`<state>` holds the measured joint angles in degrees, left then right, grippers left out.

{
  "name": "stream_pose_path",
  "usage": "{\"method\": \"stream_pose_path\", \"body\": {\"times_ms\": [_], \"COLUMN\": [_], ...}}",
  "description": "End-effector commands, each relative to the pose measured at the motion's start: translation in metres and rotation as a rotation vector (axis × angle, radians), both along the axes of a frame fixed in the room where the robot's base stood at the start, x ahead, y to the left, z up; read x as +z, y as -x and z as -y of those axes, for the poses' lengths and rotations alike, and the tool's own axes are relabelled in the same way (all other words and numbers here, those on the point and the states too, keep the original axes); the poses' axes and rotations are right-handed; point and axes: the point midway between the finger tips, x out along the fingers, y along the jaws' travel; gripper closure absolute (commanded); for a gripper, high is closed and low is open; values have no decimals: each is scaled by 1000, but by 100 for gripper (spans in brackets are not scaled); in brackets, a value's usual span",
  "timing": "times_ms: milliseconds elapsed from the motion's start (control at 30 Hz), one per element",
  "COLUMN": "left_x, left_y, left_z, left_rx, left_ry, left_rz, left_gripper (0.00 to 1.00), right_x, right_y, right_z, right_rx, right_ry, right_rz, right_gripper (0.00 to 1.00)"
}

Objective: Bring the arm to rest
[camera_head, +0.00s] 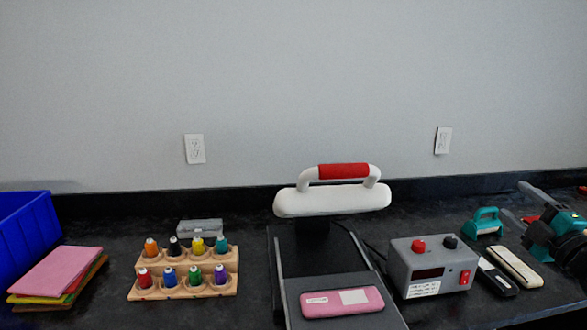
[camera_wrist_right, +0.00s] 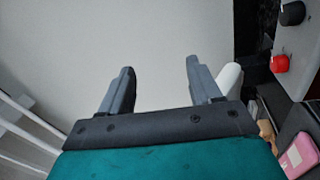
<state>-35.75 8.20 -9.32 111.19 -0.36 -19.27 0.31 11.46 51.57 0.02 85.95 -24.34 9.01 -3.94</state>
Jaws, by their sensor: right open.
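My right gripper (camera_head: 514,203) is at the far right of the head view, its grey fingers pointing left from a teal body. In the right wrist view its two fingers (camera_wrist_right: 160,70) stand wide apart with nothing between them. It is beside the small teal-handled tool (camera_head: 484,222) and the grey control box (camera_head: 410,262), apart from the box; I cannot tell how close it is to the tool. My left gripper is not in view.
A heat press with a white top plate (camera_head: 300,202) stands at centre, with a pink case (camera_head: 342,302) on its base. A bottle rack (camera_head: 142,285), coloured sheets (camera_head: 60,268) and a blue bin (camera_head: 28,225) are at left. Two slim cases (camera_head: 515,265) lie at right.

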Motion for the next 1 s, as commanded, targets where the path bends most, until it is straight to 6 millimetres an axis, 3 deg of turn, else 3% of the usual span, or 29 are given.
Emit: {"method": "stream_pose_path", "body": {"times_ms": [100,267,300,467,567,700,833,1000], "left_x": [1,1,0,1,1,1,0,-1], "left_y": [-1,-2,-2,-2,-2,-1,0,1], "left_z": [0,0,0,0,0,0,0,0], "left_rx": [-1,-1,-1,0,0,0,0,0], "left_ry": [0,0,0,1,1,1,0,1], "left_rz": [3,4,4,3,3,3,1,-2], "left_gripper": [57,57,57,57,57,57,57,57], "right_x": [-13,-49,-76,-157,-207,-272,-318,-346], "right_y": [-2,6,8,28,51,99,155,224], "right_z": [40,78,61,-2,-46,-117,-184,-257], "right_rx": [-173,-372,-357,-296,-262,-220,-196,-193], "right_ry": [-258,-570,-593,-664,-727,-840,-970,-1144], "right_rz": [-65,-191,-233,-362,-451,-580,-694,-804], "right_gripper": [37,37,37,37,37,37,37,37]}}
